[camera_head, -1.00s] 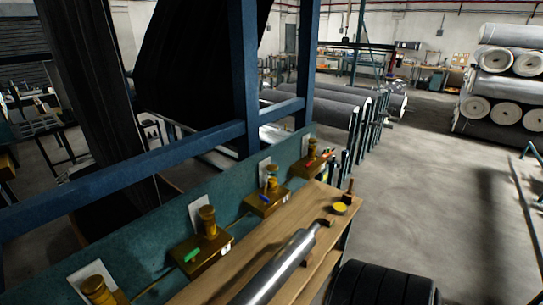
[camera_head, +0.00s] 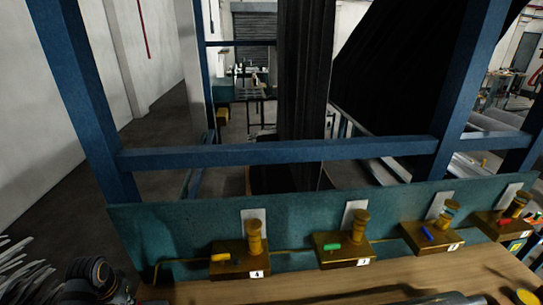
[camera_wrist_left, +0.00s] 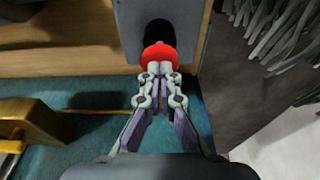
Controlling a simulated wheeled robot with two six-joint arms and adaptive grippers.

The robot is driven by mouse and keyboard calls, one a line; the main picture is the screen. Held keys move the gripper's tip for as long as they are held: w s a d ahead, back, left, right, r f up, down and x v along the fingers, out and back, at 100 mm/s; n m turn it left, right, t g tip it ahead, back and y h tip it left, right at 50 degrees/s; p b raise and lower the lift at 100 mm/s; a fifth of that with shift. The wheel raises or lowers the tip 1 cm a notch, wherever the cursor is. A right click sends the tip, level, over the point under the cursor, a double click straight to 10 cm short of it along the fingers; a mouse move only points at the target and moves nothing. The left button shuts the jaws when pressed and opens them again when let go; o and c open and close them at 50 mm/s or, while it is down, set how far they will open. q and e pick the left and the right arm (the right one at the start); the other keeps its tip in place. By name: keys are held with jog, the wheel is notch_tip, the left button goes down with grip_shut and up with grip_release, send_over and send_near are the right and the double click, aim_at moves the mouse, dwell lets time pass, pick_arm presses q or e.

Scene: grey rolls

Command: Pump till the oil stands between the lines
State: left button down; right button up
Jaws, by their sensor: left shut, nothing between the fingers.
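Several brass pump units stand in a row on a teal panel (camera_head: 180,225) in the head view. One has a yellow lever (camera_head: 221,257) and label 4, then come a green lever (camera_head: 332,247), a blue lever (camera_head: 427,233) and a red lever (camera_head: 506,221). Each has an upright brass knob and a pale plate behind. No oil level or lines can be made out. In the left wrist view my left gripper (camera_wrist_left: 160,70) is shut and empty, its tips close against a red rounded knob (camera_wrist_left: 159,52); contact is unclear. My right gripper is out of view.
A wooden bench (camera_head: 260,287) runs along the front. Blue frame bars (camera_head: 290,152) cross behind the pumps. In the wrist view, a grey plate with a dark opening (camera_wrist_left: 157,30) is behind the knob and a brass box (camera_wrist_left: 32,120) is at left.

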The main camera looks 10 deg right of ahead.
pick_arm(q)
jog(key=shift+s+f+b, duration=0.1)
jog(key=shift+f+b, duration=0.4)
jog(key=shift+f, duration=1)
jog(key=p+v, duration=0.3)
jog(key=shift+w+r, duration=0.3)
jog(key=shift+r, duration=0.2)
jog(key=shift+w+v, duration=0.25)
jog(key=shift+v, duration=0.85)
jog(key=shift+w+v, duration=0.2)
jog(key=shift+v, duration=0.9)
